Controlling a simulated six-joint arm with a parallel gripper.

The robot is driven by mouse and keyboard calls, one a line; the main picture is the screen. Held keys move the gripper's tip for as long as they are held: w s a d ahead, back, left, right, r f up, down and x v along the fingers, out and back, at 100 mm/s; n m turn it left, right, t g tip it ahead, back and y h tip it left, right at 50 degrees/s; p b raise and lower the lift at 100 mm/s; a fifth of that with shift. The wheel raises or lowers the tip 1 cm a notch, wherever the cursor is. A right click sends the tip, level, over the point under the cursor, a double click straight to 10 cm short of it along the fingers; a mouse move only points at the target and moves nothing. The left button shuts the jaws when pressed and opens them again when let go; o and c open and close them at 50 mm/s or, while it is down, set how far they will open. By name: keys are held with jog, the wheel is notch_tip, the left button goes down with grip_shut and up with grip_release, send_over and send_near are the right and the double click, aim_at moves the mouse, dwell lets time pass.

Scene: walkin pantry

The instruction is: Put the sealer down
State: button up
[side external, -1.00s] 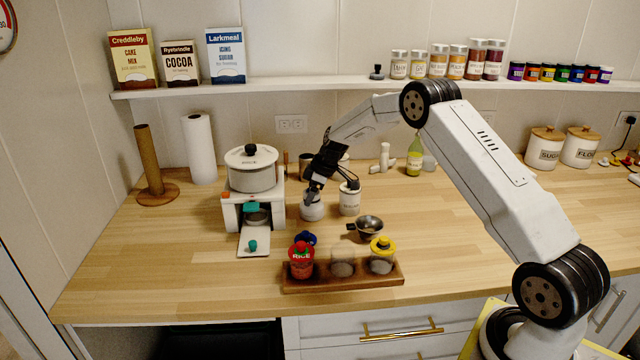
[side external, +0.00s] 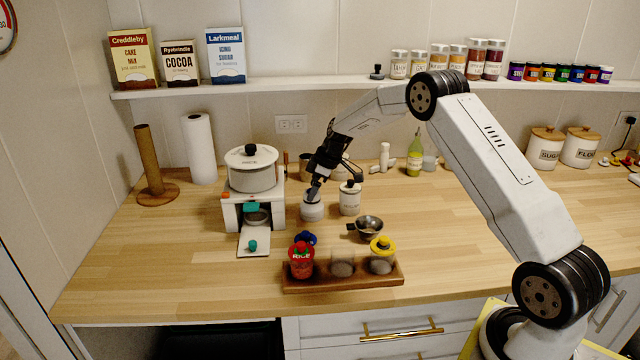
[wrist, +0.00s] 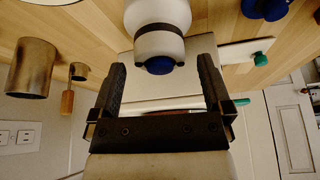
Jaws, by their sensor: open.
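The sealer, which I take to be the white rounded device (side external: 312,210), stands upright on the counter, right of the white machine. In the wrist view the same white body (wrist: 158,18) shows a dark band and a blue button, just beyond my fingertips. My gripper (side external: 315,190) is above the sealer, tilted down toward it. In the wrist view my gripper (wrist: 161,66) has its two fingers spread apart with nothing clamped between them. A small contact with the button cannot be ruled out.
A white machine (side external: 232,214) with a pot on top stands left. A lidded canister (side external: 350,200) is close on the right, with a metal cup (side external: 369,228) in front. A wooden rack (side external: 345,283) of jars is at the front.

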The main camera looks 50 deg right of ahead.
jog(key=v, duration=0.9)
jog(key=shift+r, duration=0.25)
jog(key=shift+s+a, duration=0.1)
jog(key=s+a+f+m+h, duration=0.1)
jog(key=s+a+f+m, duration=0.1)
jog(key=s+a, duration=0.8)
jog(key=s+a+f+m+g+h, duration=0.1)
jog(key=s+a+f+m, duration=0.2)
jog(key=s+a, duration=0.8)
jog(key=shift+s+m+h, duration=0.3)
jog(key=shift+s+m, duration=0.6)
jog(key=shift+s, duration=1.85)
jog(key=shift+a+f, duration=0.1)
jog(key=shift+a, duration=0.05)
